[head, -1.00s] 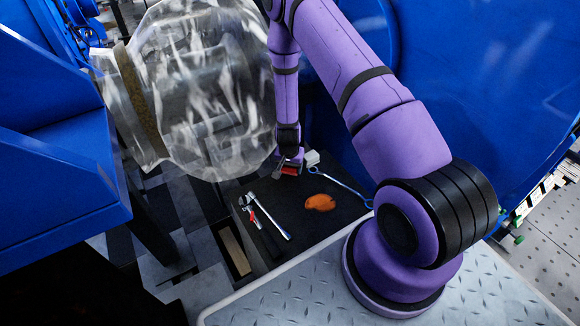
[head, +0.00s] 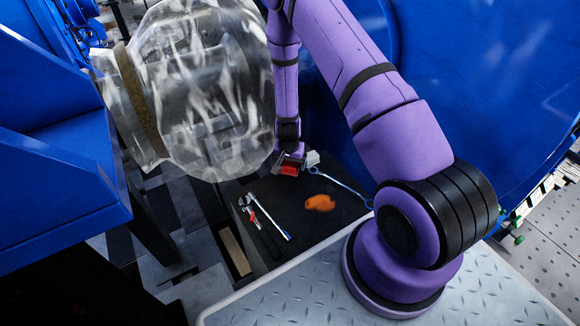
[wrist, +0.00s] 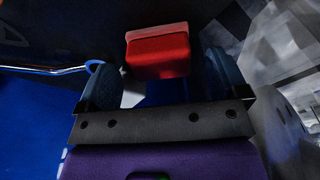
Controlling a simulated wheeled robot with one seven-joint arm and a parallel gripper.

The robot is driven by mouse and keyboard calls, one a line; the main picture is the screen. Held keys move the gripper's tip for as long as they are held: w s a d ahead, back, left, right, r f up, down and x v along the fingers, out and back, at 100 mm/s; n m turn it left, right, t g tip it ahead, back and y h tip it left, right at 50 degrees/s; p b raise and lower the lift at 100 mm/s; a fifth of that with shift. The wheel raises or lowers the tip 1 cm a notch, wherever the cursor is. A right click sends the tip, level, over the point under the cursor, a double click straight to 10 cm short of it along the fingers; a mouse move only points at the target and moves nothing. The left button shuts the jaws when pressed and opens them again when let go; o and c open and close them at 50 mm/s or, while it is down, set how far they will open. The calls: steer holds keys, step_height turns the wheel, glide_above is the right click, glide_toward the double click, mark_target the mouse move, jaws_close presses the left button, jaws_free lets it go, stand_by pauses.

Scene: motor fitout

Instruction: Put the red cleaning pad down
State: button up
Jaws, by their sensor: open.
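The red cleaning pad (head: 289,169) is a small red block at the far edge of the black tray top (head: 285,200). In the wrist view the red pad (wrist: 158,54) lies just beyond and between the two dark rounded fingers of my gripper (wrist: 160,80). Gaps show between the pad and both fingers. My gripper (head: 288,160) is open and low over the far part of the tray top, right at the pad. Whether the pad's underside rests on the surface is hidden.
A blue wrench (head: 340,186), an orange cloth-like piece (head: 320,203) and a white block (head: 312,158) lie to the right. Silver tools (head: 270,218) lie at the left front. A large transparent housing (head: 205,90) stands close left, and a blue wall (head: 490,80) stands right.

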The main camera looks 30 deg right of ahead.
mark_target(289, 168)
step_height(289, 168, up, 9)
steer(key=shift+s+a, duration=0.4)
steer(key=shift+a, duration=0.05)
steer(key=shift+s, duration=0.1)
stand_by(0.4)
